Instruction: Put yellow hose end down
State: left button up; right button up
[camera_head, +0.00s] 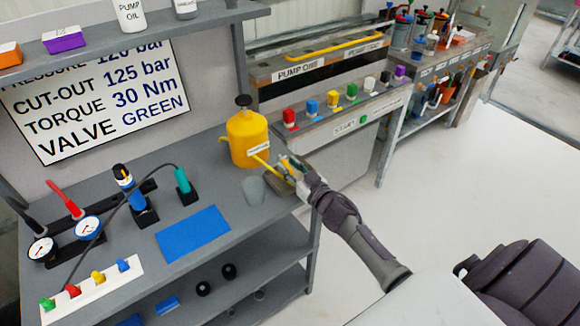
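A yellow fitting (98,277) sits in the white strip (110,291) at the left front of the grey bench, between red and blue fittings. A long yellow hose-like bar (345,46) lies on the rear pump rack. I cannot tell which is the yellow hose end. My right gripper (287,172) is at the bench's right edge, beside the spout of a yellow can (246,137). Small yellow and green bits show at its fingers, over a dark grey block (281,193). The fingers are too small to tell whether they hold anything. My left gripper is out of view.
A blue mat (193,234), a grey cup (253,190), gauges (88,228) and a teal connector (184,182) with a dark hose are on the bench. Coloured blocks (333,99) line the rack behind. White floor is clear at right.

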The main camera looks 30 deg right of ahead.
jog(key=shift+o, duration=0.5)
jog(key=shift+r, duration=0.1)
jog(key=shift+r+p, duration=0.25)
jog(key=shift+p, duration=0.05)
jog(key=s+d, duration=0.1)
jog(key=s, duration=1.1)
jog(key=shift+b, duration=0.35)
